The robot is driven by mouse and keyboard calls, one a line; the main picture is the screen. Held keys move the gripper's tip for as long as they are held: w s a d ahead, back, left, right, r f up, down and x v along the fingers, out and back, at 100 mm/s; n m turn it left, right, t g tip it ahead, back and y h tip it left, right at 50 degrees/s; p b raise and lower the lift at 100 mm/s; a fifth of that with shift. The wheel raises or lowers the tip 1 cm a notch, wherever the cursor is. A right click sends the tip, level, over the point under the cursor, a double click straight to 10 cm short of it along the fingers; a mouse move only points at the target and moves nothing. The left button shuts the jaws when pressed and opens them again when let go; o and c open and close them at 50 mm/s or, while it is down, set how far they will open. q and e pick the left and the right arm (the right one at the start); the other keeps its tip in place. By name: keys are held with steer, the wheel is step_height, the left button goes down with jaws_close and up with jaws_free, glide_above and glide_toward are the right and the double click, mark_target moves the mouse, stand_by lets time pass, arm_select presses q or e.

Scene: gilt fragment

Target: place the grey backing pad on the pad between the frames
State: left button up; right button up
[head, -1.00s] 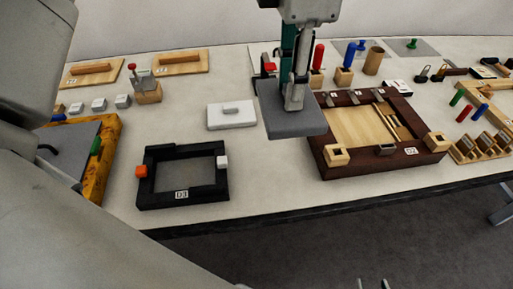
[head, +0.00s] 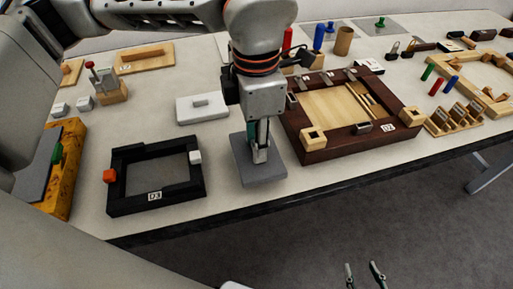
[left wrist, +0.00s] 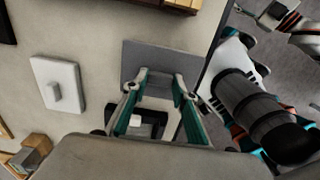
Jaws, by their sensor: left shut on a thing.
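The grey backing pad (head: 264,176) is a flat rectangular plate. My left gripper (head: 260,157) points down and is shut on its top. It holds the pad level at the table's near edge, between the black frame (head: 130,204) and the dark red-brown frame (head: 325,150). The grey backing pad also shows in the left wrist view (left wrist: 160,58), ahead of the fingers. I cannot tell whether it touches what is below. No separate pad shows underneath; that spot is covered. My right gripper (head: 364,274) is open and empty, low in front of the table.
A white block with a handle (head: 203,108) lies behind the black frame. An orange block (head: 109,176) and a white block (head: 195,157) sit on that frame. A wooden stand (head: 65,175) is at left. Small wooden blocks and coloured pegs stand at right.

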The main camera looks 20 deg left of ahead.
arm_select(q)
steer(key=shift+f, duration=1.45)
steer(key=shift+f, duration=0.2)
steer(key=o, duration=1)
